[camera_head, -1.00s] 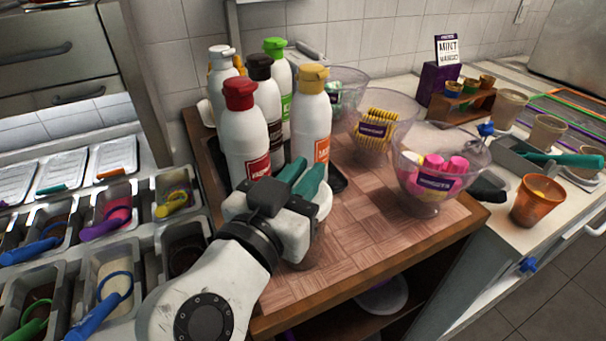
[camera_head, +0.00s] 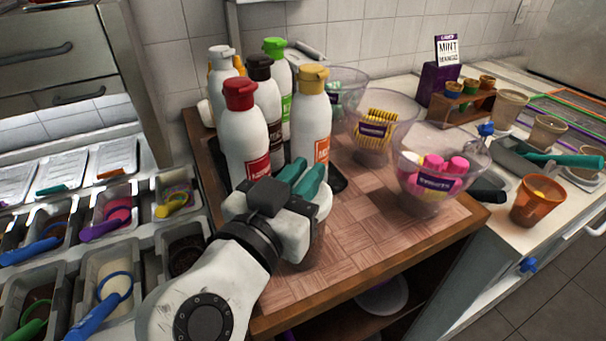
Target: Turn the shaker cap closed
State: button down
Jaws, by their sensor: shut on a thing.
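My gripper (camera_head: 306,183) is at the near left part of the wooden board, its green fingers pointing away from me. It is shut on the shaker cap (camera_head: 325,200), a pale round top that shows only in part at the right of the fingers. The shaker (camera_head: 318,243) stands upright under my gripper, with a see-through brownish body. My gripper and wrist hide most of the shaker and its cap. I cannot see how far the cap is turned.
Several sauce bottles (camera_head: 311,125) stand in a dark tray just behind my gripper. Glass bowls (camera_head: 435,165) stand to the right, and topping bins with coloured scoops (camera_head: 112,214) lie to the left. The board (camera_head: 372,235) is clear between shaker and bowls.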

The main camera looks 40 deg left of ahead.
dwell(0.3)
jog(key=c, duration=1.2)
grip_release()
jog(key=shift+o, duration=0.2)
jog(key=v, duration=1)
jog(key=shift+s+b, duration=0.3)
jog(key=shift+s, duration=0.05)
